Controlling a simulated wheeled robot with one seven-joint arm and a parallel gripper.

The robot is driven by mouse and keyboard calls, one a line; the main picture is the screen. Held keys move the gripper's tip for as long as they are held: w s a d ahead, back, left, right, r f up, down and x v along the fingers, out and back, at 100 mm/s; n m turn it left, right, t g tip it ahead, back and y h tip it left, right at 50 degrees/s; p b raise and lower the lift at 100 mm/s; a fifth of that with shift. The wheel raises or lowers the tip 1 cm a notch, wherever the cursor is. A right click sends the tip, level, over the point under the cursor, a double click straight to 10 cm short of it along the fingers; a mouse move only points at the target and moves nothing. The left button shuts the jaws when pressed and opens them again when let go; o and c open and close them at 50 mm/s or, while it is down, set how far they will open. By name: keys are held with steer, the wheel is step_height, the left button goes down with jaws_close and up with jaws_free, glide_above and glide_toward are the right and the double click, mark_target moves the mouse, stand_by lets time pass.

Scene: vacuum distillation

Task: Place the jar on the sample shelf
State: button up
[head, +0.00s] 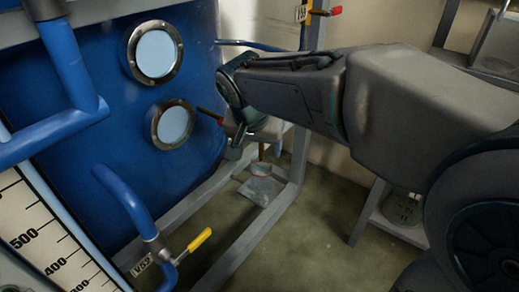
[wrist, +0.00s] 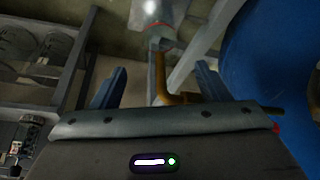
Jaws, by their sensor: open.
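A clear jar (head: 262,171) with a red rim stands upright on a small grey ledge (head: 249,192) in the frame beside the blue tank. The jar lies beyond the fingertips. A shelf (head: 399,228) at the lower right, possibly the sample shelf, holds a clear vessel (head: 402,207).
The blue tank (head: 90,120) with two portholes fills the left. A brown pipe (wrist: 178,97) hangs above the jar, close to my fingers. Grey frame bars (head: 250,242) surround the ledge. A yellow-handled valve (head: 198,240) juts out in front. Open floor (head: 310,235) lies between frame and shelf.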

steer(key=s+d+f+n+g, duration=0.1)
steer(key=s+d+f, duration=0.4)
steer(key=s+d, duration=0.2)
steer(key=s+d+f+n+g+y, duration=0.1)
steer(key=s+d+f+n+g, duration=0.1)
steer(key=s+d+f, duration=0.3)
steer(key=s+d, duration=0.1)
steer(key=s, duration=0.2)
steer(key=shift+d+f, duration=0.15)
steer(key=shift+d, duration=0.25)
stand_by(0.7)
